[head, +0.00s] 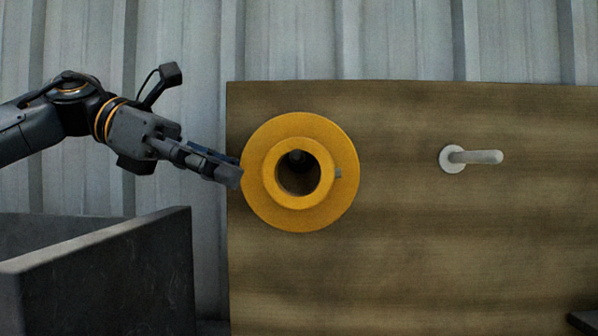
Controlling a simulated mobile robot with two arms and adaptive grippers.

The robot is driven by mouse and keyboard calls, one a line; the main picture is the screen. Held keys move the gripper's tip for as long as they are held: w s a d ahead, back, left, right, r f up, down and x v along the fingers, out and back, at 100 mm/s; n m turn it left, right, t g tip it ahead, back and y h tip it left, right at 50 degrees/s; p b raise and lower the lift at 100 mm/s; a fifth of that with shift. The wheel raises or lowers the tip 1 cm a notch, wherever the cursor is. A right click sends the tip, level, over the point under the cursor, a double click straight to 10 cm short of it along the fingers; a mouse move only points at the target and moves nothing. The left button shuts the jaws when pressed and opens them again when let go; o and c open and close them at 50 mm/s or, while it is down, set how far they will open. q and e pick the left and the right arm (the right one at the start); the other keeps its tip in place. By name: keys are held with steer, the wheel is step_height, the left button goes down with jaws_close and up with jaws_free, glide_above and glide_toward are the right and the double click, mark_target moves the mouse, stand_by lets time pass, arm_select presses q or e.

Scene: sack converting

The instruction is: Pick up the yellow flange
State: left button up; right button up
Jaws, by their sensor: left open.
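The yellow flange (264,198) is a round disc with a raised hub and a dark central hole. It is upright against the wooden panel, facing me, and a dark peg end seems to show inside its hole. A small grey screw or pin shows on the right of its hub. My left gripper (228,172) comes in from the left, with its fingertips at the flange's left edge. It is open, with nothing between its fingers. I cannot tell whether the fingertips touch the rim. My right gripper is not in view.
The wooden panel (420,240) fills the middle and right. A bare light peg (478,157) with a round base sticks out of it on the right. A dark grey open bin (110,280) stands at lower left, below my left arm. A corrugated metal wall (400,40) is behind.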

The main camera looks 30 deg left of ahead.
mark_target(276, 185)
arm_select(q)
steer(key=shift+w+d+f, duration=0.3)
steer(key=shift+w+d, duration=0.1)
steer(key=shift+w+d+f, duration=0.2)
steer(key=shift+w+d, duration=0.1)
steer(key=shift+w, duration=0.1)
steer(key=x, duration=0.4)
steer(key=shift+w, duration=0.15)
steer(key=shift+w+d, duration=0.15)
steer(key=shift+d, duration=0.1)
steer(key=shift+a, duration=0.2)
jaws_close()
steer(key=shift+r, duration=0.25)
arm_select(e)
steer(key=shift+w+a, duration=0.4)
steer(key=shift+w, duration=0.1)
